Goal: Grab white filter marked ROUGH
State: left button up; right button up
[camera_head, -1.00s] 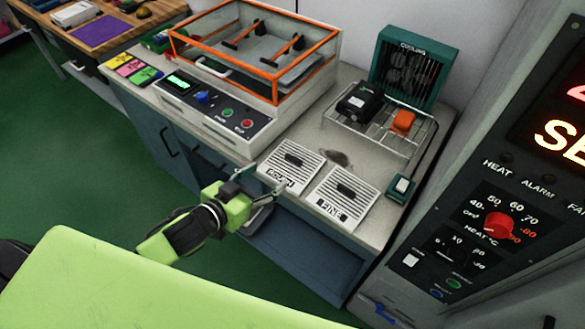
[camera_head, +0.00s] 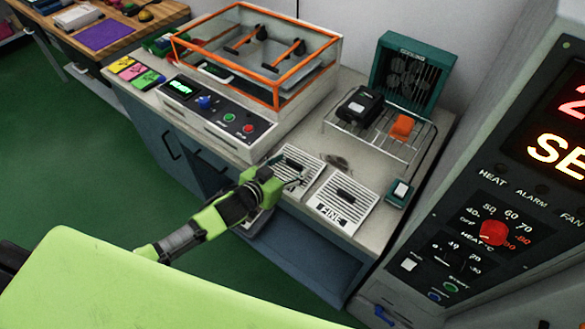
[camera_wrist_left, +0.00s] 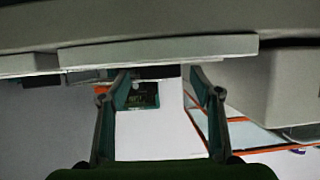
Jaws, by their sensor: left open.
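The white ribbed filter (camera_head: 300,160) with a dark handle lies on the counter in the head view. Its front label, which read ROUGH earlier, is now mostly covered by my left gripper (camera_head: 284,180). That gripper is at the filter's near-left side. In the left wrist view the two fingers of the gripper (camera_wrist_left: 160,80) are spread. A pale slab edge (camera_wrist_left: 160,54), seemingly the filter, crosses above them, with a dark strip, likely its handle, between the tips. I cannot tell whether they touch. My right gripper is not in view.
A similar filter marked FINE (camera_head: 355,193) lies just right. Behind stand an orange-framed clear box (camera_head: 240,95) on a control console (camera_head: 215,118) and a wire rack (camera_head: 400,150) before a teal cooling fan (camera_head: 412,70). A large control panel (camera_head: 480,200) bounds the right side.

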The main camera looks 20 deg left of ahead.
pick_arm(q)
jog(key=shift+w+f, duration=0.1)
jog(key=shift+w, duration=0.2)
jog(key=shift+c, duration=0.3)
jog(key=c, duration=1.2)
